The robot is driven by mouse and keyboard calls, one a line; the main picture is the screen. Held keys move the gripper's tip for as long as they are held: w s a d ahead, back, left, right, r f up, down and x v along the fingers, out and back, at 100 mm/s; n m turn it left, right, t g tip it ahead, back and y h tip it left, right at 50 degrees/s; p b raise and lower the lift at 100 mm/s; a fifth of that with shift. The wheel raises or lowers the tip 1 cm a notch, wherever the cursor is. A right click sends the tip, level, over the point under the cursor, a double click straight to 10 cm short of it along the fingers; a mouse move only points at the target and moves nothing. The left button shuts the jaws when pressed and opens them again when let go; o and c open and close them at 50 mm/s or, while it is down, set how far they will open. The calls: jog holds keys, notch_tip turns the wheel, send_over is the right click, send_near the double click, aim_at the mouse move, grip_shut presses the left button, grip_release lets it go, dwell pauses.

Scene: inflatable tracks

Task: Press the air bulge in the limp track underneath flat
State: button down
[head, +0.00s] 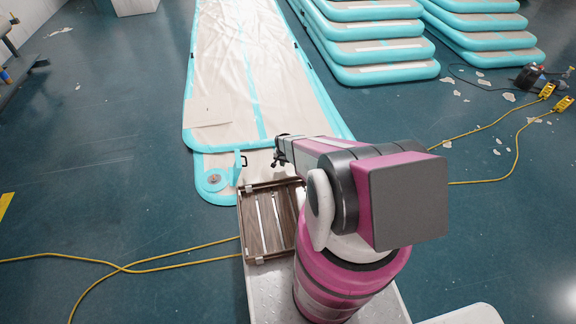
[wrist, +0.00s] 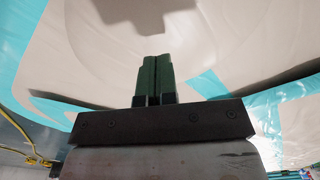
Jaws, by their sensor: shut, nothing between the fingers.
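Two beige tracks with turquoise edges lie stacked on the floor. The upper track (head: 232,75) looks wrinkled. The lower track (head: 222,163) sticks out at the near end, with a round valve (head: 213,180) at its corner. My gripper (head: 279,151) is low over this near end, partly hidden by my arm. In the wrist view the green fingers of my gripper (wrist: 157,66) are together and empty, in front of a pale track surface. A smooth rounded swelling (wrist: 205,55) shows around the fingertips, with a shadow above. I cannot tell whether the fingers touch it.
A slatted wooden crate (head: 265,235) sits on my base beside the arm. Stacks of inflated tracks (head: 385,75) stand at the upper right. Yellow cables (head: 165,263) cross the floor on both sides. The floor left of the tracks is mostly clear.

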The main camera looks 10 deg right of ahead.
aim_at(283, 169)
jog(key=shift+r, duration=1.9)
